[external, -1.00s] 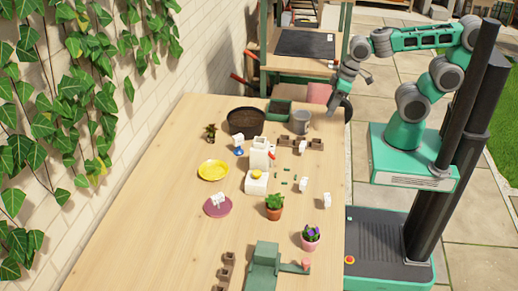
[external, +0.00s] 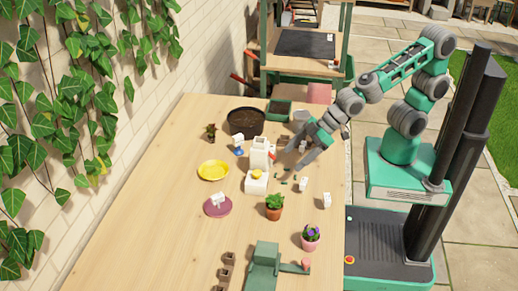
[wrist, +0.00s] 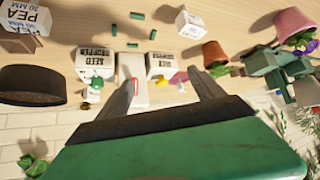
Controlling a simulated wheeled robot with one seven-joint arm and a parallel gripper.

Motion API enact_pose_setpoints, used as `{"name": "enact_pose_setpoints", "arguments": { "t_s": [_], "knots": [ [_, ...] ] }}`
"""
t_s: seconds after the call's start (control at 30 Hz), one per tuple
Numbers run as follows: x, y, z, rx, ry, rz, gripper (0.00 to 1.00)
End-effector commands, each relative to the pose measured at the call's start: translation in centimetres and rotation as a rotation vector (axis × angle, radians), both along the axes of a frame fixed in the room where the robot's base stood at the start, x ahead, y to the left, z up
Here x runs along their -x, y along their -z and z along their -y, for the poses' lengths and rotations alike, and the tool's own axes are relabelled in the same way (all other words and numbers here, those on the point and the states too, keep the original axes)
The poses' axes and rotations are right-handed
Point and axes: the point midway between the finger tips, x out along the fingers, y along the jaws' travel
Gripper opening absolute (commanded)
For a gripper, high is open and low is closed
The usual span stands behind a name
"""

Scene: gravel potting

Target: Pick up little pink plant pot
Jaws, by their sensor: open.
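The little pink plant pot (external: 310,244), with purple flowers and green leaves, stands upright near the right edge of the table in the external view. It also shows at the upper right of the wrist view (wrist: 293,23). My gripper (external: 292,160) is open and empty above the table, beyond the pot and close to the white containers. In the wrist view the two fingers of my gripper (wrist: 163,84) are spread apart, with nothing held between them, and the pink pot lies well to their right.
A terracotta pot (external: 273,214) with a green plant stands near the pink pot. A green device (external: 264,262) is in front. White containers (external: 257,184), a yellow plate (external: 213,163), a purple saucer (external: 228,210) and small white boxes (external: 327,201) are around.

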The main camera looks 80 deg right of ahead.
Motion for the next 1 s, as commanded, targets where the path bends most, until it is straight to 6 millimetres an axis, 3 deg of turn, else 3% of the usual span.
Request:
{"name": "enact_pose_setpoints", "arguments": {
  "t_s": [0.03,0.1,0.2,0.3,0.43,0.83,1.0],
  "knots": [
    [0.9,3.3,-5.9,-0.038,-0.115,0.070,0.77],
    [2.9,4.6,-13.0,-0.112,-0.250,0.177,0.77],
    [6.4,5.2,-19.7,-0.206,-0.384,0.277,0.77],
    [8.9,5.1,-23.0,-0.262,-0.456,0.329,0.77],
    [9.3,6.3,-23.9,-0.280,-0.450,0.299,0.77],
    [6.0,8.7,-28.5,-0.278,-0.446,0.295,0.77],
    [5.4,8.9,-29.3,-0.280,-0.447,0.297,0.77]
  ]
}}
